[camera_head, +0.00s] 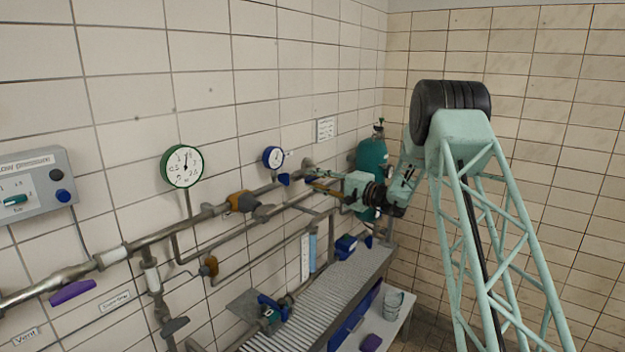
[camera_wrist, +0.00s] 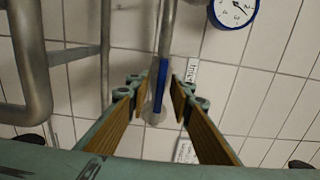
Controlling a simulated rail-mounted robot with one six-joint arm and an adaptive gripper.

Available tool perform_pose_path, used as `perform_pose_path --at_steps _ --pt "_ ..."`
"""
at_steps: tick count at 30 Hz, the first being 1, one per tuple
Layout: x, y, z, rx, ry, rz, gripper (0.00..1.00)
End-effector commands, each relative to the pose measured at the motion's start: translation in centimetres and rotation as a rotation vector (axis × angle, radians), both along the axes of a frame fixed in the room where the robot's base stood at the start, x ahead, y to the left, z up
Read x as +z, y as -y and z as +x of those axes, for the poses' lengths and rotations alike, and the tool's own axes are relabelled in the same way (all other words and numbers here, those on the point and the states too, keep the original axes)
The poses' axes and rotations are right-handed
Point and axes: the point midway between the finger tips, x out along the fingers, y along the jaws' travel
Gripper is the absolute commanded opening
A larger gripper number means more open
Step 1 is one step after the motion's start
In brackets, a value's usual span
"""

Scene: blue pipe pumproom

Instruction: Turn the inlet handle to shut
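The inlet handle (camera_wrist: 161,82) is a narrow blue lever on a grey pipe, seen in the middle of the wrist view. A small label reading like "INLET" (camera_wrist: 192,71) is on the wall beside it. My gripper (camera_wrist: 159,92) is open, with one tan-padded finger on each side of the lever and a visible gap on both sides. I cannot tell how deep the lever sits between the fingertips. In the head view my gripper (camera_head: 320,186) is at the wall pipes near the corner, and it partly hides the fittings there.
A blue-rimmed gauge (camera_head: 273,157) and a green-rimmed gauge (camera_head: 182,166) are on the tiled wall. A teal tank (camera_head: 371,158) stands in the corner. A thick grey pipe (camera_wrist: 33,65) bends at the left of the wrist view. A ribbed bench (camera_head: 345,278) is below.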

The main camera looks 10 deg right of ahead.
Motion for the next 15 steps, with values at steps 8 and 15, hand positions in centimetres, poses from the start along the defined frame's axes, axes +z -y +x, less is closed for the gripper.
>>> perform_pose_path --at_steps 8,15 --pt "0.00 -0.31 0.36 0.000 0.000 0.000 0.20" --pt "0.02 -0.31 0.34 0.000 0.001 0.001 0.13"
